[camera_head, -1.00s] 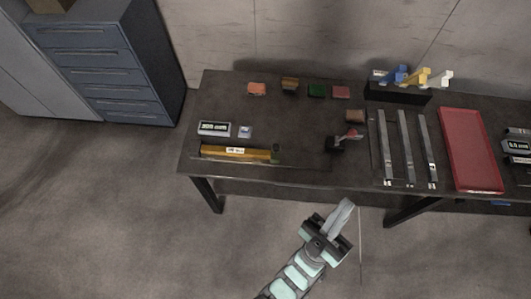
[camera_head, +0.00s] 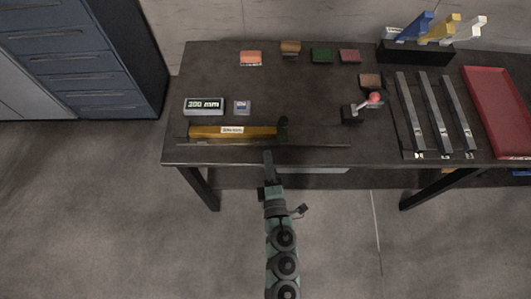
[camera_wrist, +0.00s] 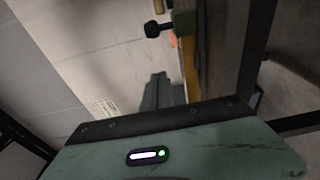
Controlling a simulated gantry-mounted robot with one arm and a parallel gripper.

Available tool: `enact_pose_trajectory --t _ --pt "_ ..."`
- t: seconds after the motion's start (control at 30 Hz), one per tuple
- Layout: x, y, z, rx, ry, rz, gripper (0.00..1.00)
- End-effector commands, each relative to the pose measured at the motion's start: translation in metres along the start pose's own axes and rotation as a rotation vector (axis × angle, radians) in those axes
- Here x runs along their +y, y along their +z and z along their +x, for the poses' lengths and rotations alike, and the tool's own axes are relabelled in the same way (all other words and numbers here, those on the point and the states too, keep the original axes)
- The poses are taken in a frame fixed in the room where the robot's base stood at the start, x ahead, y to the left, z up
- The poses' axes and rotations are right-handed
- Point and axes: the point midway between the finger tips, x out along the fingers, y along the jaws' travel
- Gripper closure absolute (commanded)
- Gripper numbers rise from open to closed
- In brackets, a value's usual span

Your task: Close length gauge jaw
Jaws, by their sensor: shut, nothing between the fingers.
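The length gauge is a yellow bar (camera_head: 207,132) lying along the front left of the table, with a dark green jaw (camera_head: 283,128) at its right end. In the wrist view the jaw (camera_wrist: 185,24) shows with a black knob (camera_wrist: 153,29) at the top centre. A display reading 200 mm (camera_head: 204,106) stands behind the bar. My gripper (camera_head: 268,156) is at the table's front edge, just in front of the bar's right end, apart from the jaw. Its fingers are together and empty. In the wrist view the fingers (camera_wrist: 155,92) point toward the wall.
A small lever with a red knob (camera_head: 375,98) stands right of the gauge. Several coloured blocks, such as the orange one (camera_head: 250,58), line the back. Metal rails (camera_head: 428,115) and a red tray (camera_head: 500,110) lie to the right.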

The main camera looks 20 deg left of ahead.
Motion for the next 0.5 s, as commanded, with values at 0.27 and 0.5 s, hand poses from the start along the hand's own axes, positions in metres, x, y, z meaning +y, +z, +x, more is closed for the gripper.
enact_pose_trajectory --t 0.27,0.5 --pt "0.002 -0.002 0.054 0.004 0.003 0.004 1.0" --pt "0.001 0.012 0.086 -0.002 0.001 0.002 1.0"
